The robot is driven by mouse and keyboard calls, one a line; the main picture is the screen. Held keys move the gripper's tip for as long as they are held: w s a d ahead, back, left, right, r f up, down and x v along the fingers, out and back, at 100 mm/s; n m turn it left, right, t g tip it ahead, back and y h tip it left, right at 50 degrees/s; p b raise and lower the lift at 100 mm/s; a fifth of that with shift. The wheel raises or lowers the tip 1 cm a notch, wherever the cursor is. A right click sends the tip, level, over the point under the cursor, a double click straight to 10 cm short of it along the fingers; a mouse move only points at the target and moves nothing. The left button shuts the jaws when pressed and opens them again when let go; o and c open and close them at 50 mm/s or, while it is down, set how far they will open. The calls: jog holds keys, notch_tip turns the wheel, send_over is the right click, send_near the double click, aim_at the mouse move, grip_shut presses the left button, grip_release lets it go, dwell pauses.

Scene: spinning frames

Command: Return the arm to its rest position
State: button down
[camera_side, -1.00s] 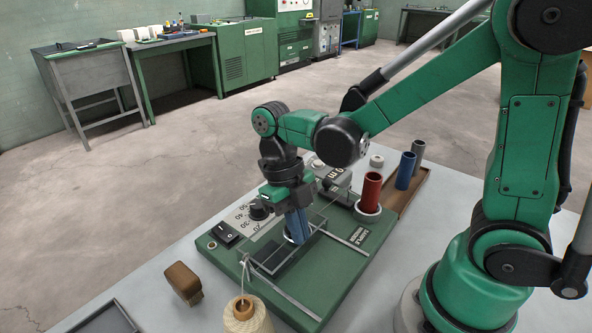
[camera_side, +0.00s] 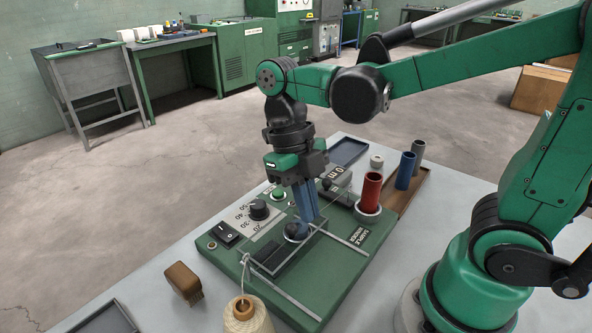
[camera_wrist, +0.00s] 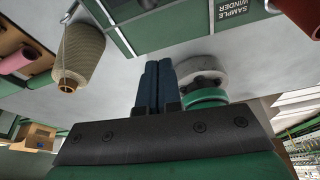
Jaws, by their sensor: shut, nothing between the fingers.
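My gripper (camera_side: 307,218) hangs over the green sample winder (camera_side: 345,262), its narrow blue fingers pointing down. The fingers are pressed together with nothing between them. In the wrist view, the closed fingertips (camera_wrist: 158,65) show side by side in the middle. In the side view, the fingertips stand in front of part of the winder near a dark round part in a pale ring (camera_side: 296,231). I cannot tell how large the gap between them is. My upper links reach up and right to my base.
On the winder are a black dial (camera_side: 259,209), a switch (camera_side: 226,233) and a red tube (camera_side: 371,189) upright at the right. A blue tube (camera_side: 405,171) and grey tube (camera_side: 417,155) stand behind it. A twine cone (camera_side: 246,316) and brown block (camera_side: 183,281) stand in front.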

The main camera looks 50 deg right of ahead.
jog(key=w+m+t, duration=0.1)
jog(key=m+t, duration=0.1)
jog(key=m, duration=0.5)
jog(key=d+m+t, duration=0.1)
jog(key=m+t, duration=0.1)
jog(key=m, duration=0.5)
jog(key=w+d+m+t, duration=0.1)
jog(key=m+t, duration=0.1)
jog(key=m, duration=0.5)
jog(key=shift+w+d+r+m+t, duration=0.25)
jog(key=shift+w+r+m+t, duration=0.05)
jog(key=shift+r+t, duration=0.1)
jog(key=m, duration=0.1)
jog(key=m+t, duration=0.1)
jog(key=m, duration=0.1)
jog(key=shift+w+d+m, duration=0.2)
jog(key=shift+m, duration=0.1)
jog(key=m, duration=0.1)
jog(key=m+t, duration=0.1)
jog(key=m, duration=0.3)
jog(key=shift+w+d+t, duration=0.25)
jog(key=shift+d+t, duration=0.05)
jog(key=shift+t, duration=0.1)
jog(key=m, duration=0.2)
jog(key=m+t, duration=0.1)
jog(key=m, duration=0.1)
jog(key=shift+w+d+h, duration=0.2)
jog(key=shift+h, duration=0.1)
